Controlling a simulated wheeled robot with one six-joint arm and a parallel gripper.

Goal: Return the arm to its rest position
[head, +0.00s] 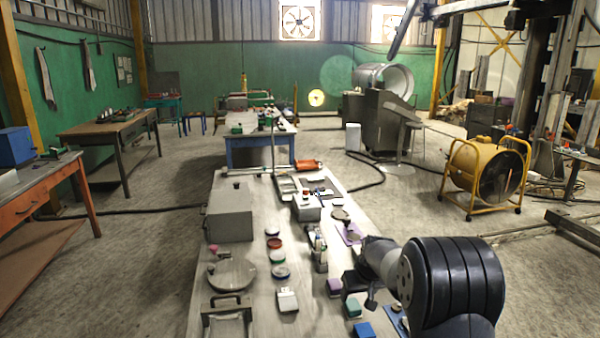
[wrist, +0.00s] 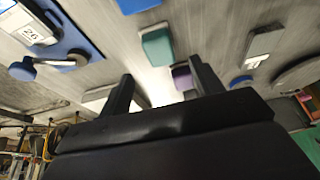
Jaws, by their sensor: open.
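My arm comes in at the lower right of the head view, and my gripper's fingertips are not clear there. In the wrist view my gripper (wrist: 160,90) shows two dark fingers spread apart with nothing between them. Past the fingers lies the tabletop with a green block (wrist: 157,45) and a purple block (wrist: 181,77). In the head view the green block (head: 353,307) and the purple block (head: 335,287) sit close to my arm on the long table (head: 250,180).
The long table carries a grey box (head: 230,218), a round plate (head: 232,274), several small round lids and a blue block (head: 364,330). A yellow drum fan (head: 485,172) stands to the right. Open floor (head: 150,260) lies left of the table.

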